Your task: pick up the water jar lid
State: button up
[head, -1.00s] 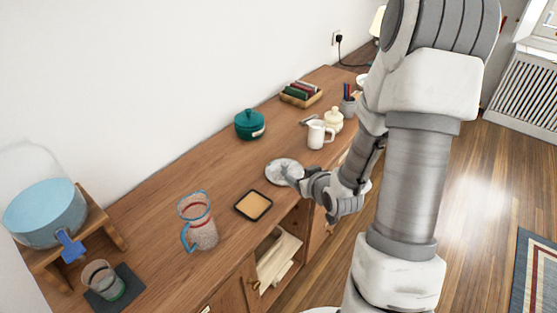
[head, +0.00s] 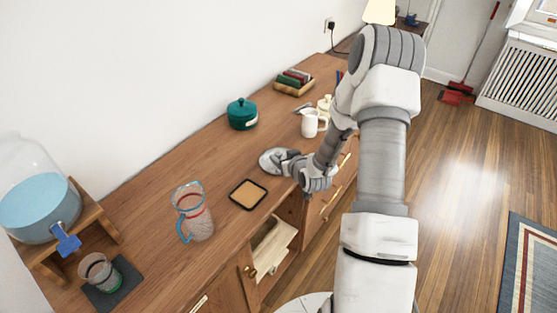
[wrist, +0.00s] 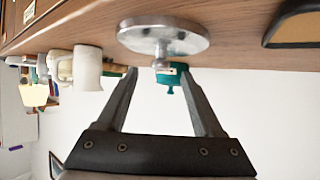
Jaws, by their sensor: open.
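The water jar lid, a round grey metallic disc with a small knob, lies flat on the wooden counter. It shows in the head view (head: 268,161), partly covered by my gripper (head: 286,163), and in the upside-down wrist view (wrist: 190,36). In the wrist view my gripper (wrist: 158,72) is open and empty. Its two fingertips point toward the lid, one to each side of the knob's line. I cannot tell whether the fingers are around the knob or just short of it. The water jar (head: 40,205), with blue water and a blue tap, stands on a wooden stand at the left.
A dark-edged tan coaster (head: 248,195) and a patterned glass pitcher (head: 195,213) stand left of the lid. A teal pot (head: 242,115) and a white mug (head: 312,124) are behind it. A glass (head: 101,273) stands on a dark mat. An open cubby (head: 272,250) is below the counter.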

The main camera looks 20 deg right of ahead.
aim_at(279, 154)
jog(key=shift+p+x, duration=0.3)
jog(key=shift+x, duration=2.5)
jog(key=shift+c, duration=0.2)
grip_shut()
